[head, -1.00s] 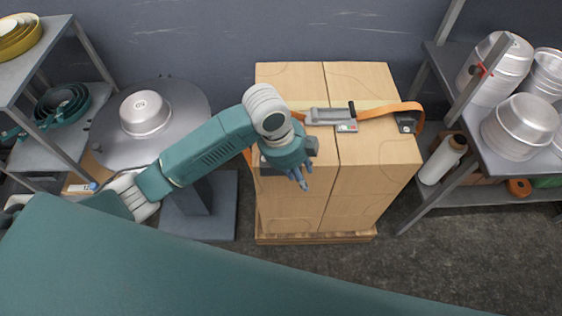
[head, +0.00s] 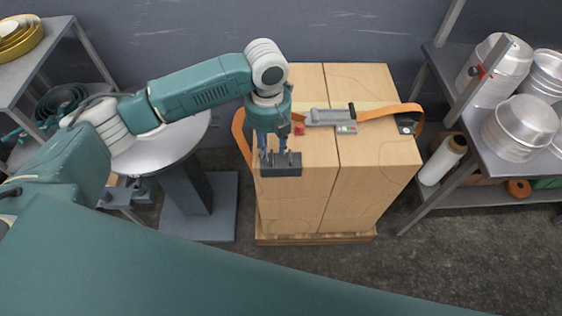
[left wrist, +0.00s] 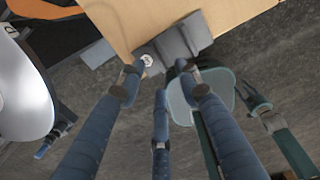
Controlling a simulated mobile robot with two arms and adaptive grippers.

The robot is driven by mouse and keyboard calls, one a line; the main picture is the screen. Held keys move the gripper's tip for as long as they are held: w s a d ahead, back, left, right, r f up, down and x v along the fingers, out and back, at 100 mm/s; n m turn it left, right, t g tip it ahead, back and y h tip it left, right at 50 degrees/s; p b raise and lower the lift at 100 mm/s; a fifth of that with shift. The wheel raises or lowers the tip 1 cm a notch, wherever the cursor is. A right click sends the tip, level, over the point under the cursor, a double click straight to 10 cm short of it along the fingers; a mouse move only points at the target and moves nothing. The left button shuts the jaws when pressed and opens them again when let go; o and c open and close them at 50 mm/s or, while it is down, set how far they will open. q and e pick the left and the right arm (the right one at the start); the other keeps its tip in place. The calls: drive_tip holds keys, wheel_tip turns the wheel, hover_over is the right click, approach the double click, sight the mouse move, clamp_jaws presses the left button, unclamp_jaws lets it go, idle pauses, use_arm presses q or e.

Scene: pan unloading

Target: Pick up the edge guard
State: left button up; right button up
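A dark grey edge guard (head: 281,170) shows at the front of the left carton's top in the head view. In the left wrist view the guard (left wrist: 178,42) lies by the carton's edge, just beyond the fingertips, with a round white mark near one end. My left gripper (head: 274,155) points down over this guard, its fingers overlapping it in the head view. In the left wrist view its fingers (left wrist: 163,80) stand apart. Contact with the guard is unclear. A second edge guard (head: 408,122) sits at the cartons' right edge under the strap.
Two tall cartons (head: 365,165) stand on a wooden base. An orange strap (head: 380,110) with a grey buckle (head: 322,117) crosses their top and loops loosely at the left. A round table (head: 165,150) is at left. A shelf with pans (head: 520,125) is at right.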

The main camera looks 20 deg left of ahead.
sight(270, 162)
use_arm(q)
wheel_tip(270, 162, down, 4)
drive_tip(key=shift+a+f, duration=0.15)
clamp_jaws()
drive_tip(key=shift+w, duration=0.1)
